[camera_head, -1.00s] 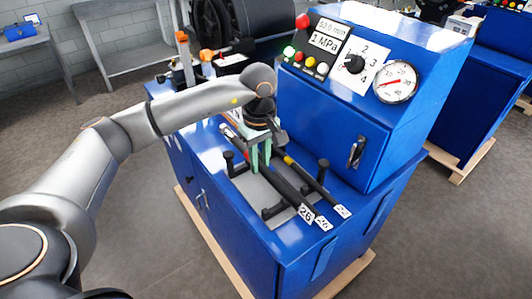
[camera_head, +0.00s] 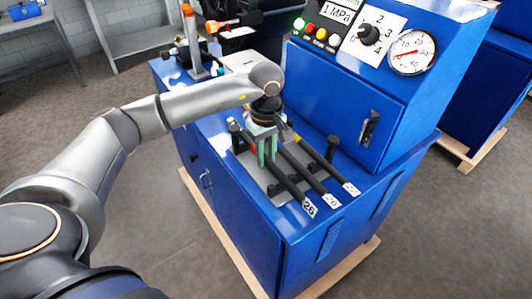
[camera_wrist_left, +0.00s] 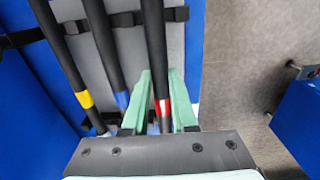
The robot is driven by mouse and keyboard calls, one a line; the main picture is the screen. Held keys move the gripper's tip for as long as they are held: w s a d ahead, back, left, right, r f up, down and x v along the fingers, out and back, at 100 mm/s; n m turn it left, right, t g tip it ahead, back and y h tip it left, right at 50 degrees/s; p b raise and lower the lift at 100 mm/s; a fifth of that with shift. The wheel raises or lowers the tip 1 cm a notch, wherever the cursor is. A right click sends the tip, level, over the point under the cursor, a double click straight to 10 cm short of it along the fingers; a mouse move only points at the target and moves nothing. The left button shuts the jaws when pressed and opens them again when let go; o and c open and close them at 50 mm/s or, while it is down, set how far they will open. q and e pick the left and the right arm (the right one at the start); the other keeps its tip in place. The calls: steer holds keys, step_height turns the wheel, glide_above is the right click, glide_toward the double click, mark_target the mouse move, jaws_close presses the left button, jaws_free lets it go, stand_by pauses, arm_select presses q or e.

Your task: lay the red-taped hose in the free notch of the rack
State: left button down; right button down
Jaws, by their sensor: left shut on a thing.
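My left gripper (camera_head: 266,155) points down over the rack and is shut on the black red-taped hose (camera_head: 290,181). In the left wrist view its green fingers (camera_wrist_left: 160,118) sit on both sides of this hose (camera_wrist_left: 154,50), at the red and white tape. A blue-taped hose (camera_wrist_left: 106,45) and a yellow-taped hose (camera_wrist_left: 63,52) lie beside it in the grey rack (camera_wrist_left: 132,48). The held hose lines up with the rack's near side in the head view. I cannot tell whether it touches the notch. My right gripper is not in view.
The rack stands on a blue machine bench (camera_head: 232,207). A blue cabinet (camera_head: 345,105) with a handle and gauge (camera_head: 411,52) rises behind it. White number tags (camera_head: 331,200) hang at the hose ends. Black posts (camera_head: 332,147) stand by the rack.

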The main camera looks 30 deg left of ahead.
arm_select(q)
steer(key=shift+f+b, duration=0.55)
steer(key=shift+f, duration=0.1)
steer(key=c, duration=0.6)
jaws_free()
steer(key=shift+r, duration=0.15)
steer(key=shift+r+p, duration=1.85)
steer(key=shift+r, duration=1.1)
steer(key=shift+s+f, duration=0.1)
